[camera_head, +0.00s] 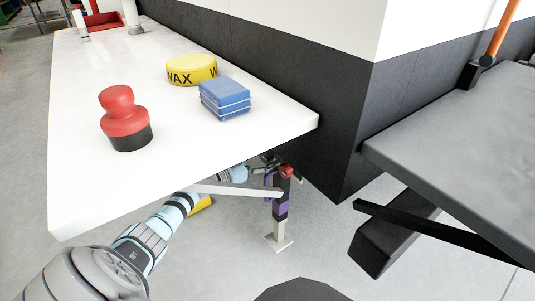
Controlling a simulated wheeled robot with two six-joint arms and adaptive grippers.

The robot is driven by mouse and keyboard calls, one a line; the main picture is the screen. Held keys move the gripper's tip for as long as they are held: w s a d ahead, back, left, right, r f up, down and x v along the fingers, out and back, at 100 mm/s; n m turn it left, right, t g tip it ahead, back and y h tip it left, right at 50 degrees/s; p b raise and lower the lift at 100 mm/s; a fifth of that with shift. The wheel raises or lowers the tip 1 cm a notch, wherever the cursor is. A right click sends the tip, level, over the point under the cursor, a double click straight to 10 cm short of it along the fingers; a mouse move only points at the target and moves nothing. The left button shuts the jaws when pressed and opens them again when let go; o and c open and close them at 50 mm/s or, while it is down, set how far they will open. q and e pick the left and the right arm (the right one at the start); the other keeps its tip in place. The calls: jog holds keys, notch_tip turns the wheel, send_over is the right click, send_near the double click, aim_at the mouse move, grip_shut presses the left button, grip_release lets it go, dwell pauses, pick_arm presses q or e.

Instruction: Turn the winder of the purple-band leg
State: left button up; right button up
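My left arm reaches in from the lower left under the white tabletop. My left gripper (266,160) is beside the top of the leg, small and partly hidden. Its fingers and any contact are unclear. My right gripper is out of view.
The white table (90,190) carries a red-and-black knob (124,120), a yellow wax tin (190,70) and a blue block (224,98). A light grey bar (235,189) crosses near my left forearm. The dark drawbar frame (400,225) lies to the right.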

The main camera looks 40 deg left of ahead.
pick_arm(q)
jog(key=shift+w+d, duration=0.2)
jog(key=shift+d, duration=0.05)
jog(key=c, duration=1.1)
jog(key=shift+c, duration=0.2)
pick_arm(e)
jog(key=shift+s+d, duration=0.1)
pick_arm(q)
jog(key=shift+m, duration=0.3)
